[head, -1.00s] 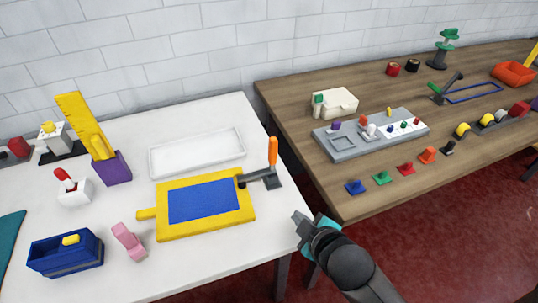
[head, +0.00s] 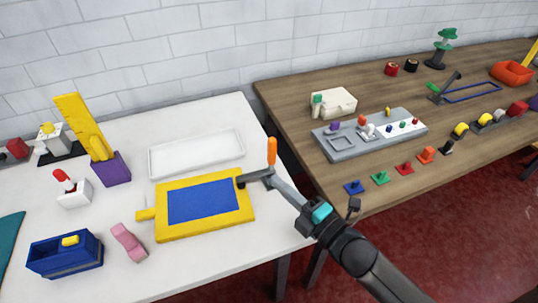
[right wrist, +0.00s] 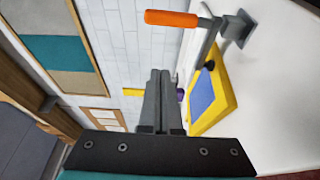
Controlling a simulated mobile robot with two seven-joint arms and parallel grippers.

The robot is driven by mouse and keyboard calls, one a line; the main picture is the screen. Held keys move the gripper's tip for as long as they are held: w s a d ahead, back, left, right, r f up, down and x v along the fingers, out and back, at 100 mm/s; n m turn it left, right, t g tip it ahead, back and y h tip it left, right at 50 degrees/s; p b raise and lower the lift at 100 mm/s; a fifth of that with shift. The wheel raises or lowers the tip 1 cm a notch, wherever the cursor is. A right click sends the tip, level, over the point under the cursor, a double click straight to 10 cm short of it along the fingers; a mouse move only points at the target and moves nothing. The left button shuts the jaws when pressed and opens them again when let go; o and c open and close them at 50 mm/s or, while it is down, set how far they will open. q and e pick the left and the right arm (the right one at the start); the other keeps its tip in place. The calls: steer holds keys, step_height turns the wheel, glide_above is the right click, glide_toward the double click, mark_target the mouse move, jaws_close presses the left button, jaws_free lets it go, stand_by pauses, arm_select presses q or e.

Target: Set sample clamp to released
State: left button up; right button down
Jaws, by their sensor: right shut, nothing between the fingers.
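A toggle clamp with an upright orange handle (head: 272,151) stands at the right edge of the yellow frame (head: 248,213) with the blue panel (head: 203,201). Its dark arm reaches left over the frame's edge; I cannot tell whether its tip presses down. My right gripper (head: 275,182) is shut and empty, with its fingers at the clamp's base in the head view. In the right wrist view the shut fingers (right wrist: 160,74) lie below and left of the orange handle (right wrist: 170,18), apart from it in the picture. My left gripper is not in view.
A white tray (head: 152,172) lies behind the frame. A purple block with yellow parts (head: 110,170), a blue box (head: 65,262) and a pink piece (head: 128,243) stand to the left. The wooden table (head: 300,120) on the right holds a grey board (head: 345,148) and several coloured pieces.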

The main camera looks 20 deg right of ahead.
steer(key=shift+w, duration=0.15)
steer(key=w, duration=0.9)
steer(key=shift+d+b, duration=0.2)
steer(key=shift+b, duration=0.15)
steer(key=shift+w, duration=0.1)
stand_by(0.4)
steer(key=shift+d+m, duration=0.25)
steer(key=shift+m, duration=0.05)
steer(key=shift+d+m, duration=0.2)
steer(key=shift+m, duration=0.1)
